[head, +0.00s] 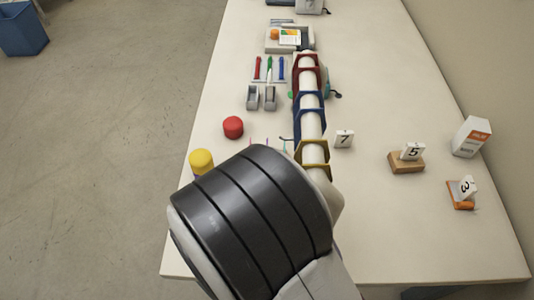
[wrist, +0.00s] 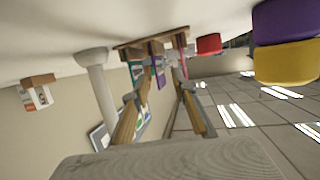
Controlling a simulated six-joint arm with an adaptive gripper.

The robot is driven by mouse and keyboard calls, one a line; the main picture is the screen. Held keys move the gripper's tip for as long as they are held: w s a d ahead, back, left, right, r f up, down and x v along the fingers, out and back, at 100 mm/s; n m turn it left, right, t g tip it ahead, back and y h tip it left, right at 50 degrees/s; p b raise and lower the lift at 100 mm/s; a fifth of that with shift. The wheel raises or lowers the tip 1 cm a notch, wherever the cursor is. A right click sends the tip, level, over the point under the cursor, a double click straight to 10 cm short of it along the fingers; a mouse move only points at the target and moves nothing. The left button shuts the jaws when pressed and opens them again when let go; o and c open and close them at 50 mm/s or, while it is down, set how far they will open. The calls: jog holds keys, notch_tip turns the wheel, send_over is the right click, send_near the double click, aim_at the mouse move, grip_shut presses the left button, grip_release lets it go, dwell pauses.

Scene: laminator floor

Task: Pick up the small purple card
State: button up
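The small purple card (wrist: 158,72) stands in a slot of a wooden holder (wrist: 135,45) in the wrist view, which is upside down. A teal card (wrist: 136,74) is on its left and a pink card (wrist: 183,58) on its right. My gripper (wrist: 158,98) is open, with one finger on each side of the view and nothing held between them. The purple card appears ahead of the fingertips, between them, apart from both as far as I can tell. In the head view my arm covers the gripper and most of the holder; only thin coloured card edges show.
A yellow-topped purple cylinder (wrist: 288,60) and a red cylinder (head: 233,127) stand left of the cards in the head view. A white post (wrist: 95,75) stands beside the holder. Number cards 7 (head: 344,139), 5 (head: 412,152) and 3 (head: 466,187) are to the right.

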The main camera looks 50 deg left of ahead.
jog(key=shift+x, duration=1.8)
jog(key=shift+d+f, duration=0.1)
jog(key=shift+c, duration=0.4)
grip_shut()
